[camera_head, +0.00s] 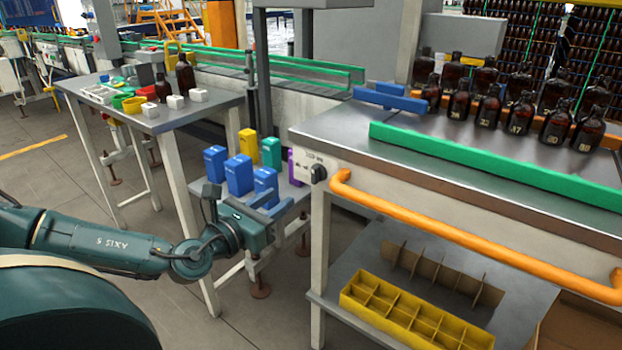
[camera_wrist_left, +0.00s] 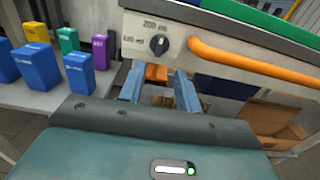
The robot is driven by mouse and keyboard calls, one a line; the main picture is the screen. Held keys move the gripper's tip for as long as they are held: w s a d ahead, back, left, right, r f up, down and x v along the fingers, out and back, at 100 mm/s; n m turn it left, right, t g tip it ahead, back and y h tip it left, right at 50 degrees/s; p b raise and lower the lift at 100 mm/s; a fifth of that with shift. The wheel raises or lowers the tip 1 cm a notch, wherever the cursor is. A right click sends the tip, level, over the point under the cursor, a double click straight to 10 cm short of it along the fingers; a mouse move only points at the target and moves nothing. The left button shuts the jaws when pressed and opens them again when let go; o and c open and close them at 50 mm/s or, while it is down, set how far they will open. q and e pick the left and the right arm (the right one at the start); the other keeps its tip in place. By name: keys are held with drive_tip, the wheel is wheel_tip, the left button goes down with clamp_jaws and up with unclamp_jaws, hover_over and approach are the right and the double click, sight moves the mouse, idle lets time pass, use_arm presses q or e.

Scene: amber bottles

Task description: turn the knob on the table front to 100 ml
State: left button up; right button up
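The black round knob (camera_head: 318,173) is on the light front panel of the metal table (camera_head: 345,178), near its left end. In the left wrist view the knob (camera_wrist_left: 159,45) has a "200 ml" label above it and a "100 ml" label to its left. A pale mark shows on the knob, but its exact pointing is too small to tell. My left gripper (camera_head: 277,199) is in front and to the left of the knob, apart from it. Its two blue fingers (camera_wrist_left: 159,86) are spread with nothing between them. My right gripper is not in view.
An orange rail (camera_head: 470,238) runs along the table front, starting right beside the knob. Blue, yellow, green and purple containers (camera_head: 239,174) stand on a low shelf at the left. A yellow divided crate (camera_head: 410,318) is below; amber bottles (camera_head: 488,110) stand on top.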

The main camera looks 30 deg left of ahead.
sight(313, 175)
use_arm(q)
drive_tip(key=w, duration=0.3)
drive_tip(key=w+p, duration=0.1)
drive_tip(key=w, duration=0.3)
drive_tip(key=w+d, duration=0.1)
drive_tip(key=w, duration=0.3)
drive_tip(key=shift+c, duration=0.3)
drive_tip(key=shift+a, duration=0.1)
clamp_jaws()
